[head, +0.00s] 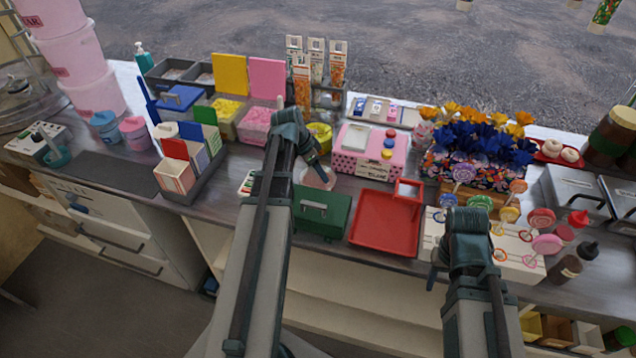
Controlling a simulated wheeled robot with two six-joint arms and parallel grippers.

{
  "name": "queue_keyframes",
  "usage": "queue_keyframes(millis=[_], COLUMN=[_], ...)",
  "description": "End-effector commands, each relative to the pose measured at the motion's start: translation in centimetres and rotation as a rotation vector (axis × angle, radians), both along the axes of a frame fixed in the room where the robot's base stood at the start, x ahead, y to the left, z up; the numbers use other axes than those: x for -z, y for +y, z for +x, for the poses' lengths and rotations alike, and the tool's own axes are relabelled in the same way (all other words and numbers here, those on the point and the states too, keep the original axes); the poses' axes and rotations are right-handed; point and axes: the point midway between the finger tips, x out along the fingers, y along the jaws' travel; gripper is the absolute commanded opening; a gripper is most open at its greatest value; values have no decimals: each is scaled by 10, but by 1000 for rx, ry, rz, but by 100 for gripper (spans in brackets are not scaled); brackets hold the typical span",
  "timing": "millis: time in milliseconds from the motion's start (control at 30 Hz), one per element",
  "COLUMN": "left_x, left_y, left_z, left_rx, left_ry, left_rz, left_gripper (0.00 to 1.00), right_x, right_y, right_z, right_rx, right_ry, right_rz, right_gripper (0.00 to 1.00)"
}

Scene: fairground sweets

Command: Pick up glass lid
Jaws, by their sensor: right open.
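I cannot make out a glass lid for certain. A pale, round, see-through piece (316,178) lies on the counter behind the green box, partly hidden by my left arm. A large clear round bowl or cover (22,100) stands at the far left edge, cut off by the picture. My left gripper (315,152) is over the counter near the pale round piece; its jaws do not show clearly. My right gripper (437,270) is low at the counter's front, by the lollipop stand, mostly hidden by its own wrist. It is open, and I see nothing in it.
A green box (322,214) and a red tray (384,246) sit at the front edge. A pink spotted box (348,163) stands behind them. The lollipop stand (520,266) and blue flowers (490,145) crowd the right. Stacked pink tubs (70,55) stand left. Free counter is scarce.

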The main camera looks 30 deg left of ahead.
Motion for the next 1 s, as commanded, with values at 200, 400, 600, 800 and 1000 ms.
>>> queue_keyframes(millis=[200, 400, 600, 800, 1000], left_x=[-1, -1, -1, 0, -3], left_y=[0, 0, 0, 0, 0], left_z=[0, -1, -1, -1, -2], left_rx=[0, 0, 0, 0, 1], left_ry=[0, 1, 2, 4, 4], left_rz=[0, 1, 0, 1, 2], left_gripper=[53, 17, 0, 0, 0], right_x=[-1, -1, -1, -1, -4], right_y=[0, 0, 0, 0, 0], right_z=[0, 0, 0, 0, 0], right_rx=[0, 0, 0, 0, 0], right_ry=[0, 0, 0, 0, 0], right_rz=[0, 0, 0, 0, 0], right_gripper=[50, 50, 50, 50, 50])
